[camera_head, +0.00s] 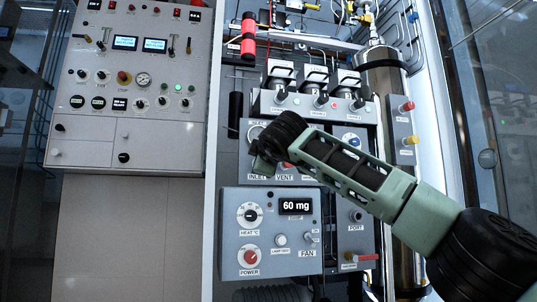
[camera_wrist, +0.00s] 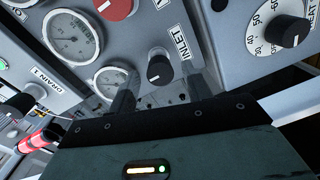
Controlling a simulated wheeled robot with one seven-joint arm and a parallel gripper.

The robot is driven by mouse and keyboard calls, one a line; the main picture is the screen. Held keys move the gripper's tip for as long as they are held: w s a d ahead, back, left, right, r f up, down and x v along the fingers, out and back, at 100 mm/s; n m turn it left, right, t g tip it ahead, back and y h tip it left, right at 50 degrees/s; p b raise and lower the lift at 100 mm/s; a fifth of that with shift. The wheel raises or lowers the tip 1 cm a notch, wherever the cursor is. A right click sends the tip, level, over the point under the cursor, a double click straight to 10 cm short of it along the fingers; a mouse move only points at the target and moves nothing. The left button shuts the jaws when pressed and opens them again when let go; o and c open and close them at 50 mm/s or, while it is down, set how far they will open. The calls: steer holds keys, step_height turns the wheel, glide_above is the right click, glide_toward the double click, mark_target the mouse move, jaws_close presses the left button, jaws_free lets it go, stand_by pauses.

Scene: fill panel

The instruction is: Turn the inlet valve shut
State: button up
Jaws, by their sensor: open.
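The inlet valve is a black round knob (camera_wrist: 160,69) on a grey panel in the wrist view, beside a white INLET label (camera_wrist: 181,42). A pale line shows on the knob's face. My gripper (camera_wrist: 160,97) is open, its two dark fingers pointing toward the panel on either side of and below the knob in the picture. I see nothing between the fingers, and cannot tell whether either touches the knob. In the head view my gripper (camera_head: 264,164) is in front of the valve panel just above the INLET label and hides the inlet knob.
A red knob (camera_wrist: 115,7) and round gauges (camera_wrist: 71,38) sit near the inlet knob. A heat dial (camera_wrist: 284,30) is on the neighbouring box, which shows a 60 mg display (camera_head: 295,206). A steel cylinder (camera_head: 383,85) stands at right.

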steer(key=b+v, duration=0.1)
steer(key=v, duration=1.5)
steer(key=shift+s, duration=0.4)
